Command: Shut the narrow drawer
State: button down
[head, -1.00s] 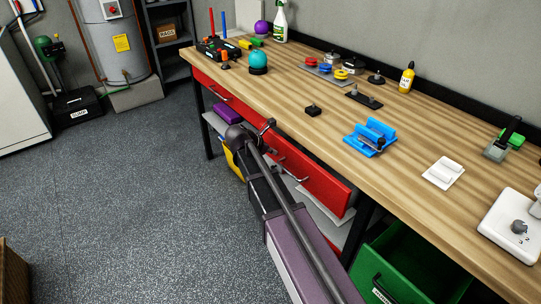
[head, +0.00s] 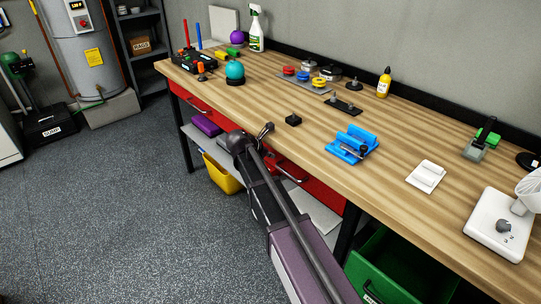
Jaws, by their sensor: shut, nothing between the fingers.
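Under the bench edge is a long red front with bar handles, one on the left (head: 197,109) and one on the right. The right red drawer (head: 322,192) looks close to the bench edge; I cannot tell whether it is fully shut. A green drawer (head: 362,280) at the lower right stands open, its inside showing and its handle near the bottom edge. I cannot tell which is the narrow drawer. My gripper (head: 268,129) is shut and empty, at the bench's front edge by the red front, which my arm partly covers.
The wooden bench top (head: 385,200) holds a blue fixture (head: 352,145), a white block (head: 426,175), a white appliance (head: 497,226), a teal ball (head: 235,71) and bottles. A yellow bin (head: 221,175) and purple box (head: 206,125) sit below. The floor (head: 110,220) at left is clear.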

jog(key=shift+w+d+r, duration=0.15)
jog(key=shift+w+d, duration=0.1)
jog(key=shift+w, duration=0.15)
jog(key=shift+s+a, duration=0.1)
jog(key=shift+a, duration=0.1)
jog(key=s+a+r+p, duration=0.6)
jog(key=s+a+p, duration=0.1)
jog(key=a, duration=0.2)
jog(key=shift+s+r, duration=0.25)
jog(key=shift+s, duration=0.05)
dwell(0.4)
